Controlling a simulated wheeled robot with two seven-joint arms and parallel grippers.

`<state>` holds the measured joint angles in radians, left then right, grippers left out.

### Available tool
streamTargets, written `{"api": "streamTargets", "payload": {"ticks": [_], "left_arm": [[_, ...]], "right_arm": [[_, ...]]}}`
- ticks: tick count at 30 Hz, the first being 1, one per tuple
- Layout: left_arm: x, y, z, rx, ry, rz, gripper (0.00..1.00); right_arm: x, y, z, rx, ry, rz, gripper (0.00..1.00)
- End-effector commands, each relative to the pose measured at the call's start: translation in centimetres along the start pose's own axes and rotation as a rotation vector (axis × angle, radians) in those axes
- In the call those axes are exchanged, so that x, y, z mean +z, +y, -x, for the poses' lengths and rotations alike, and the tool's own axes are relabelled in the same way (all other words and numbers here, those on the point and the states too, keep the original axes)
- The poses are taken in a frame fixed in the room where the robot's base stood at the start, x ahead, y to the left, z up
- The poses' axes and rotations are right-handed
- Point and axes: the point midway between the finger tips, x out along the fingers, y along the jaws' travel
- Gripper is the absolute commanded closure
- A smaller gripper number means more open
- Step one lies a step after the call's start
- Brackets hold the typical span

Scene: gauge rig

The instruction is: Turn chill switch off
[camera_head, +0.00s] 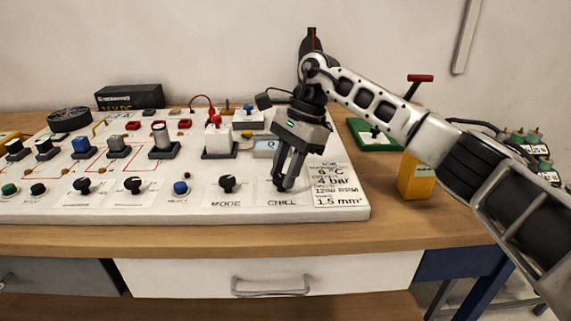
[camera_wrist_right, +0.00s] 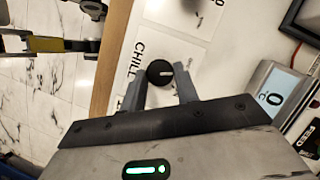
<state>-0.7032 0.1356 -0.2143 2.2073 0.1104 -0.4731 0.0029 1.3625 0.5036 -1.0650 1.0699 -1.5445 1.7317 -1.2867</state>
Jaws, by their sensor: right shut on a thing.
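The chill switch is a black round knob (camera_wrist_right: 160,72) with a white mark, on a white plate labelled CHILL. In the wrist view its mark points roughly right, away from the CHILL label. My right gripper (camera_head: 284,186) reaches down onto it from above in the head view, and its fingers mostly hide the knob there. In the wrist view the fingertips of the right gripper (camera_wrist_right: 160,84) stand on either side of the knob, shut on it. My left gripper is not in view.
The MODE knob (camera_head: 227,184) sits just left of the chill switch on the white panel (camera_head: 340,207). A readings card (camera_head: 338,187) lies to the right. A yellow box (camera_head: 416,180) and a green block with a red T-handle (camera_head: 376,136) stand beyond the panel's right edge.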

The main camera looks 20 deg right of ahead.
Motion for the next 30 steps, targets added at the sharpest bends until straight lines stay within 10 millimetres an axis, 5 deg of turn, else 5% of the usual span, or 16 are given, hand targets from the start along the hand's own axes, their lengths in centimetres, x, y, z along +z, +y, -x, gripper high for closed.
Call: {"api": "streamTargets", "payload": {"ticks": [13, 30], "left_arm": [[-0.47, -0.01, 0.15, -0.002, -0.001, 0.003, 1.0], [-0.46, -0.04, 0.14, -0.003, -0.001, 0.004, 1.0]], "right_arm": [[0.13, -0.29, 0.22, 0.079, -0.001, 0.206, 0.92], [0.14, -0.3, 0.18, 0.09, 0.0, 0.236, 0.92]]}}
